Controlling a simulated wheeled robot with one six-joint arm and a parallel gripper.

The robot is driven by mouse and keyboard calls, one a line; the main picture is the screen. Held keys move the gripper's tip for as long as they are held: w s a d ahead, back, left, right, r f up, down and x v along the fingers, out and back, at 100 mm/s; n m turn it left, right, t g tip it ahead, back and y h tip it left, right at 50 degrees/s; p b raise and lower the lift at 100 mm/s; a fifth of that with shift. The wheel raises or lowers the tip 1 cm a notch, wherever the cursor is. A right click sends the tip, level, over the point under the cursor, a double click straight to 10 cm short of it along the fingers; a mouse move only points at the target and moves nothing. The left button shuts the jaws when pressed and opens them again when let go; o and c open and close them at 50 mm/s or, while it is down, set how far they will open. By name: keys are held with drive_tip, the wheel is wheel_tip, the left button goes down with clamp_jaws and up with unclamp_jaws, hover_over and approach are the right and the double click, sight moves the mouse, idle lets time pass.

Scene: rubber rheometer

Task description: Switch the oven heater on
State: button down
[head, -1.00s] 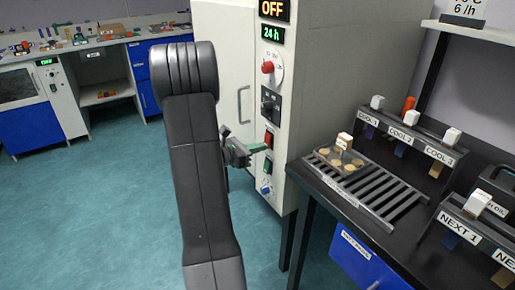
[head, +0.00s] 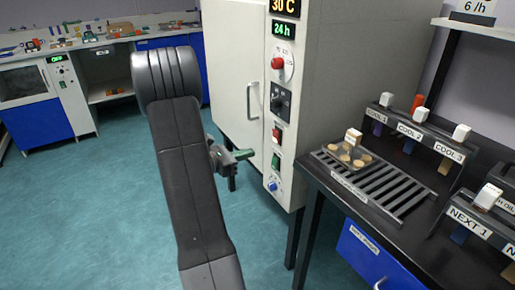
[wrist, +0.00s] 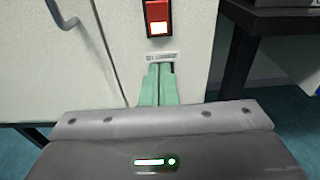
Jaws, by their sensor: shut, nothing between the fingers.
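The oven (head: 340,80) is a tall white cabinet with a control strip on its front edge. Its upper display (head: 284,6) reads 30 C. On the strip are a red rocker switch (head: 277,133) and, below it, a green switch (head: 276,160). In the wrist view the red switch (wrist: 157,17) has a bright lit lower part; the small label under it is too blurred to read. My gripper (head: 250,154), with green fingers, is shut and empty, just left of the strip and apart from it. In the wrist view its fingers (wrist: 157,85) hide the area below the label.
A red knob (head: 278,63), a black switch (head: 280,100) and a blue knob (head: 273,185) share the strip. The door handle (head: 253,102) is close to my gripper. A dark bench (head: 320,180) with a slatted rack stands right. Open floor lies left.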

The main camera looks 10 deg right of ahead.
drive_tip(key=v, duration=0.3)
drive_tip(key=f+v, duration=0.1)
drive_tip(key=v, duration=0.1)
drive_tip(key=shift+s+a, duration=0.15)
drive_tip(key=shift+a, duration=0.25)
drive_tip(key=r+x, duration=0.2)
drive_tip(key=x, duration=0.8)
drive_tip(key=shift+y, duration=0.3)
drive_tip(key=a, duration=0.1)
drive_tip(key=s+a+r+p, duration=0.1)
drive_tip(key=a, duration=0.1)
drive_tip(key=a+r+p, duration=0.1)
drive_tip(key=shift+s+a, duration=0.3)
drive_tip(key=shift+s, duration=0.05)
drive_tip(key=shift+d, duration=0.1)
